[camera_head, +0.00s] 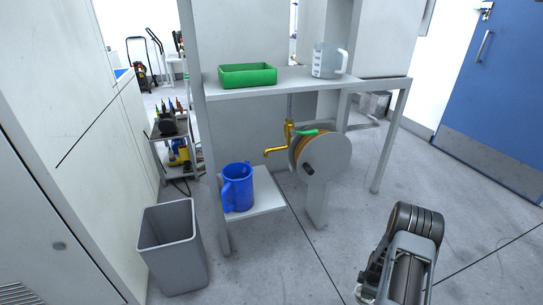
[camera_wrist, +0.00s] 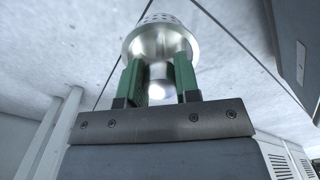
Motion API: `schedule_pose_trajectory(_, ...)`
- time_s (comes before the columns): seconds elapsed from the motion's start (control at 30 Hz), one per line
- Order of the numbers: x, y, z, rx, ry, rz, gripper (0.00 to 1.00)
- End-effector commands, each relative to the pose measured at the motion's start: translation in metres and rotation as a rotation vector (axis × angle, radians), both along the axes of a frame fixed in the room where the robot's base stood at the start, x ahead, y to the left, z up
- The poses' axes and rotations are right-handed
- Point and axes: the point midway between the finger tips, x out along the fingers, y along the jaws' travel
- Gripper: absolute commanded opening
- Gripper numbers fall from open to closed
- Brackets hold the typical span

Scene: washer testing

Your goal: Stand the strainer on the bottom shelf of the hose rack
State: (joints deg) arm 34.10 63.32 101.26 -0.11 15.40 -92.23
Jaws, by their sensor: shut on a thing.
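In the wrist view, a shiny metal strainer (camera_wrist: 160,40) with a perforated top part sits between the green fingers of my gripper (camera_wrist: 159,68). The fingers are shut on its narrower near part. In the head view the hose rack (camera_head: 300,84) is a grey frame with a top shelf, a hose reel (camera_head: 325,155) and a small bottom shelf (camera_head: 268,200) at the left. A blue jug (camera_head: 238,187) stands on the left part of the bottom shelf. My arm shows at lower right of the head view, apart from the rack; the gripper and strainer are out of that view.
A green tray (camera_head: 247,75) and a clear measuring jug (camera_head: 328,60) stand on the top shelf. A brass tap (camera_head: 283,145) juts out above the bottom shelf. A grey bin (camera_head: 172,250) stands at the left front. Open floor lies between my arm and the rack.

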Motion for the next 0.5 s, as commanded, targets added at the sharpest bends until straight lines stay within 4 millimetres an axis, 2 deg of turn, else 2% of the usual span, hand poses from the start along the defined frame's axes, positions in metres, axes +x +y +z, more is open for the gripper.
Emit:
schedule_pose_trajectory(0.03,0.015,0.008,0.017,-0.004,-0.007,-0.025,0.04)
schedule_pose_trajectory(0.17,0.052,0.04,0.066,-0.004,-0.01,-0.14,0.04)
schedule_pose_trajectory(0.3,0.086,0.091,0.131,-0.002,-0.012,-0.296,0.04)
schedule_pose_trajectory(0.5,0.106,0.164,0.21,0.001,-0.008,-0.498,0.04)
